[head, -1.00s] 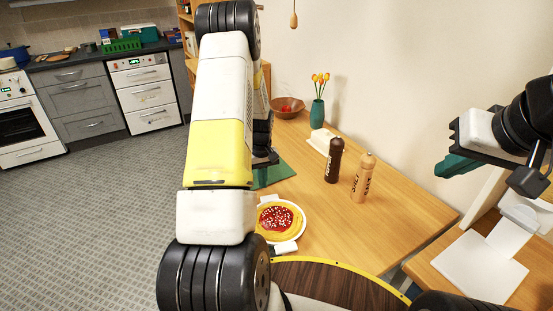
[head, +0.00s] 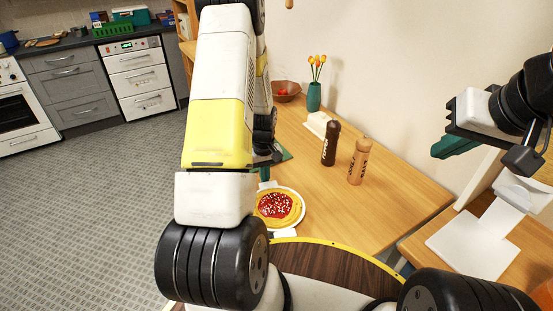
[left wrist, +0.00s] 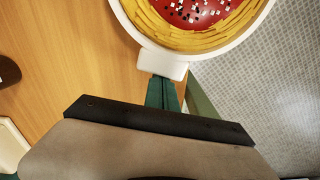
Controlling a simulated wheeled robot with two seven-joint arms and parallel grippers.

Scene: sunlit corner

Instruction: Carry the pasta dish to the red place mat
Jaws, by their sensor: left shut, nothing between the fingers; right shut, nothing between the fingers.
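The pasta dish (head: 277,206) is a round white dish of yellow pasta with red sauce and white bits, on the near left part of the wooden table. Its far handle shows in the left wrist view (left wrist: 163,63). My left gripper is mostly hidden behind my arm in the head view; in the left wrist view its teal fingers (left wrist: 163,93) are shut and empty, pointing at that handle. I cannot tell whether they touch it. My right gripper (head: 455,144) is shut and empty, raised at the right. I see no red place mat.
A dark pepper mill (head: 330,144), a wooden salt mill (head: 359,162), a white butter dish (head: 317,124), a bowl (head: 285,91) and a teal vase (head: 314,97) stand farther back. The table right of the dish is clear.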

